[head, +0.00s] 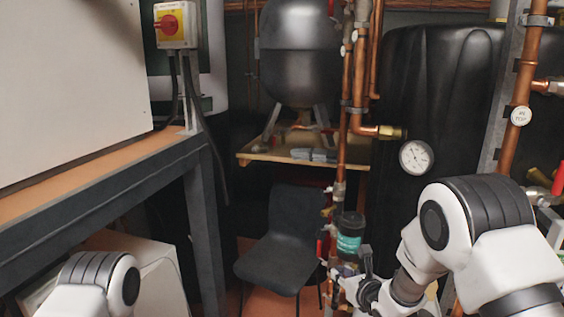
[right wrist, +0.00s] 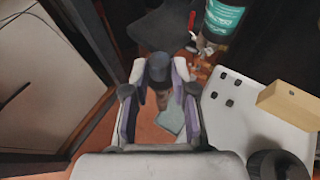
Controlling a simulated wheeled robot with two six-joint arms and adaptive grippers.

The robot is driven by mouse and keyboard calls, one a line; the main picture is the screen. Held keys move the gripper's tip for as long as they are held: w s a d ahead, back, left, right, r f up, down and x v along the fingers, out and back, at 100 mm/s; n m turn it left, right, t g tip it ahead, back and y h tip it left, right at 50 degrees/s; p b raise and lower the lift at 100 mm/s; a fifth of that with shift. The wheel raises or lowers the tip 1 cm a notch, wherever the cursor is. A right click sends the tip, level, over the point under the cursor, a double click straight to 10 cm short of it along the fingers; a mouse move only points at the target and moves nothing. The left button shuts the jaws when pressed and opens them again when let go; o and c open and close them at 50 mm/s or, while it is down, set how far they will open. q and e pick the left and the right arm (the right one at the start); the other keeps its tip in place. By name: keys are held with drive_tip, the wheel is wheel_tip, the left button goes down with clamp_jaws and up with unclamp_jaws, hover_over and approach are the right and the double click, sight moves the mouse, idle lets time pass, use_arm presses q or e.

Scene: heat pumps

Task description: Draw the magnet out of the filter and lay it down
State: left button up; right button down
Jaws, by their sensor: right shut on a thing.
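The filter (head: 350,236) is a dark canister with a teal label, upright on the copper pipework in the head view. Its teal label also shows at the top of the right wrist view (right wrist: 223,17). My right gripper (right wrist: 158,80) is shut on the magnet (right wrist: 159,70), a dark-capped piece with a brownish lower part between the fingers. In the right wrist view the magnet appears apart from the filter. In the head view the right gripper (head: 367,264) is small, just right of and below the filter. My left gripper is out of view; only its arm shows at lower left.
A white surface (right wrist: 250,132) with several small black pieces and a tan block (right wrist: 290,103) lies right of the gripper in the wrist view. A pale cloth-like patch (right wrist: 171,119) shows below. A dark chair (head: 280,238), copper pipes (head: 343,120) and a gauge (head: 415,157) stand close by.

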drive_tip(key=s+f+m+h, duration=0.2)
drive_tip(key=s+f, duration=0.6)
drive_tip(key=s, duration=0.4)
drive_tip(key=s+d+r+m+h, duration=0.1)
drive_tip(key=s+d+r+h, duration=0.1)
drive_tip(key=s+d+r, duration=0.1)
drive_tip(key=shift+d+r+t, duration=0.3)
drive_tip(key=shift+d+r, duration=0.25)
drive_tip(key=shift+r, duration=0.15)
